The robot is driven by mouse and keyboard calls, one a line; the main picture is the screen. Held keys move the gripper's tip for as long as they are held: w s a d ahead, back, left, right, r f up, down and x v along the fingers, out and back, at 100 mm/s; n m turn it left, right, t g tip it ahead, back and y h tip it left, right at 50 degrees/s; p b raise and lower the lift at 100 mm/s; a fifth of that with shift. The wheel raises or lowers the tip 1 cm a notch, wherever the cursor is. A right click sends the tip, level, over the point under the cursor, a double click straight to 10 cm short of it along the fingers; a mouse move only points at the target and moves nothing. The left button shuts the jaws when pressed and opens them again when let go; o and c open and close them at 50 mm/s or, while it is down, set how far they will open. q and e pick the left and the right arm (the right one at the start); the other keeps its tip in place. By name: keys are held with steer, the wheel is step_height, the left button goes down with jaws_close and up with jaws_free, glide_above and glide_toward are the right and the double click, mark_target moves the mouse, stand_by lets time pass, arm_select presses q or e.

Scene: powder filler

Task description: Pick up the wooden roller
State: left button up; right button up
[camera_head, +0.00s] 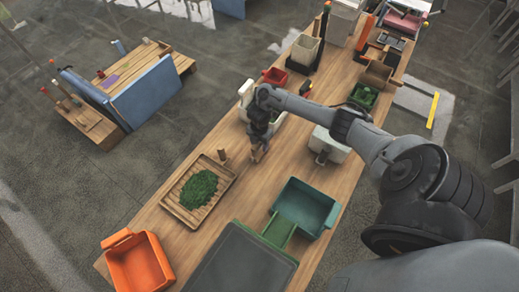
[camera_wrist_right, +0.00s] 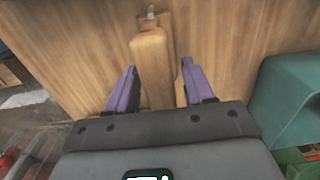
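My right gripper (camera_head: 257,152) is over the wooden table, between the green-filled wooden tray and a white box. In the right wrist view my right gripper (camera_wrist_right: 158,82) has its two purple fingers apart. A long wooden piece (camera_wrist_right: 152,62) with a small metal end at the top, apparently the wooden roller, lies between the fingers. A gap shows on either side of it. In the head view the gripper mostly hides this piece. My left gripper is in neither view.
The wooden tray (camera_head: 171,209) with green material is left of the gripper. A teal bin (camera_head: 322,205) is to the lower right, a white box (camera_head: 327,143) to the right. An orange bin (camera_head: 137,262) stands at the near end. Containers crowd the far end.

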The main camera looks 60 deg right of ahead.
jaws_close()
steer(key=shift+r, duration=0.2)
